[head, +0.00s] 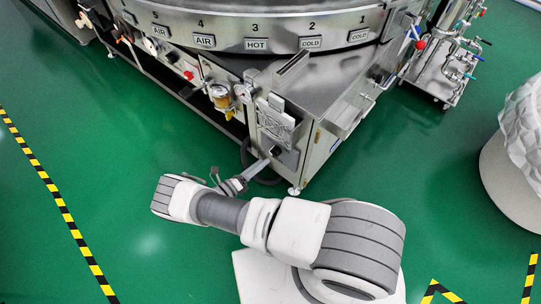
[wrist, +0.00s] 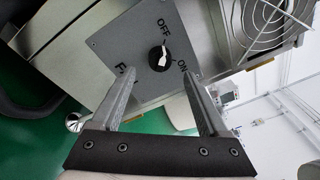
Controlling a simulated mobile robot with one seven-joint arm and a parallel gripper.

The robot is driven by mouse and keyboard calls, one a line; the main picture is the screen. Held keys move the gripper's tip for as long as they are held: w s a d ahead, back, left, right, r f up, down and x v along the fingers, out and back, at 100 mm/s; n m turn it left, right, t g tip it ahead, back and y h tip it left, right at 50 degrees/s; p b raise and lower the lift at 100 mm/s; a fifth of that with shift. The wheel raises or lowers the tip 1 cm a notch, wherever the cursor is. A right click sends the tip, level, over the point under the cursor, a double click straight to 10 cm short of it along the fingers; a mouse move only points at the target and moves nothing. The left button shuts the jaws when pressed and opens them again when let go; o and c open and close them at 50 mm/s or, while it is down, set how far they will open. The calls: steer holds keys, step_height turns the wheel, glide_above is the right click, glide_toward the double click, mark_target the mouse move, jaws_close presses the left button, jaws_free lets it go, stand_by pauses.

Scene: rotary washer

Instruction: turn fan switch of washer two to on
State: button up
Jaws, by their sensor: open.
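The fan switch (wrist: 158,58) is a round black knob with a white pointer on a grey plate (wrist: 110,45) in the wrist view. The plate reads OFF above the knob, ON at its right and a partly covered FAN at its left. The pointer seems to lean toward OFF, but it is small. My gripper (wrist: 159,76) is open, with one finger on each side of the knob in the picture; I cannot tell whether they touch it. In the head view my gripper (head: 264,163) reaches the lower front corner of the washer (head: 310,85), where the switch is mostly hidden.
A fan grille (wrist: 265,20) is close to the plate. A gauge and amber-bowled filter (head: 220,96) are on the washer's left side. A piping cart (head: 445,65) stands at the right, and a white wrapped object (head: 523,120) is at the far right. Green floor is clear at the left.

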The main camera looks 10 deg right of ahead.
mark_target(272, 155)
steer(key=shift+x, duration=2.75)
jaws_close()
